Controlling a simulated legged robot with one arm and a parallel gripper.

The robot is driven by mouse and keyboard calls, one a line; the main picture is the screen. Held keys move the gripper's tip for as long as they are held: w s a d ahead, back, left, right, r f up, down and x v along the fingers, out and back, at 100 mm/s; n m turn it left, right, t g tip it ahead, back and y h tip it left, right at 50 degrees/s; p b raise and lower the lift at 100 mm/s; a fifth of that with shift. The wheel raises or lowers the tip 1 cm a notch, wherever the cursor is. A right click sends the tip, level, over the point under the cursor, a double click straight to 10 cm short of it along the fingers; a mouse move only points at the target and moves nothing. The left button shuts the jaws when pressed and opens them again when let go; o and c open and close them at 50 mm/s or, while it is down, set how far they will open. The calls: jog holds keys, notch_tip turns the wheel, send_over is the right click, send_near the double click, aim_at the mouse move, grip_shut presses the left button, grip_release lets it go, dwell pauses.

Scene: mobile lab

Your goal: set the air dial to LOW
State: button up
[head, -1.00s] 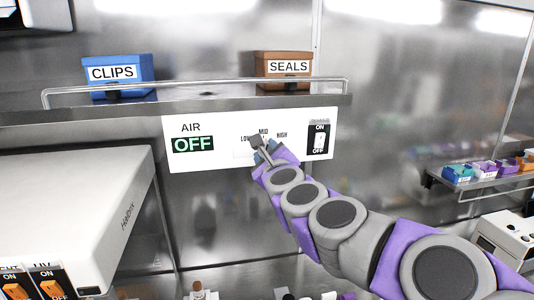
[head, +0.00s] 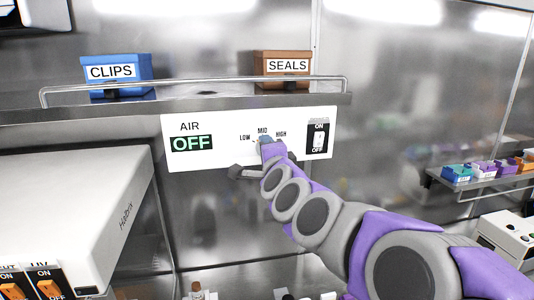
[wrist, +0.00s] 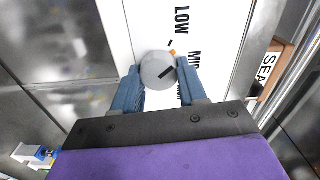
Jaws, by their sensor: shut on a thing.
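The air dial (wrist: 158,70) is a round grey knob on the white AIR panel (head: 225,125). My gripper (wrist: 158,84) is shut on it, with one blue finger on each side in the wrist view. A small orange mark (wrist: 172,51) shows at the knob's edge, near the tick by the LOW label (wrist: 182,20). In the head view my gripper (head: 265,139) hides the dial below MID. The AIR display (head: 192,143) reads OFF in green.
An ON/OFF rocker switch (head: 318,138) sits right of the dial. Above the panel, a railed shelf (head: 200,103) carries a blue CLIPS box (head: 115,70) and a brown SEALS box (head: 283,65). A white machine (head: 90,200) stands at lower left.

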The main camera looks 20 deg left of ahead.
jog(key=shift+a+f+n+b, duration=0.15)
jog(key=shift+n+b, duration=0.1)
jog(key=shift+n, duration=0.75)
jog(key=shift+d+f+n+b, duration=0.1)
jog(key=shift+n+b, duration=0.15)
jog(key=shift+n, duration=0.75)
jog(key=shift+a, duration=0.1)
jog(key=o, duration=1.1)
jog(key=shift+r, duration=0.1)
jog(key=shift+c, duration=0.2)
jog(key=v, duration=1.7)
jog(key=shift+b, duration=0.3)
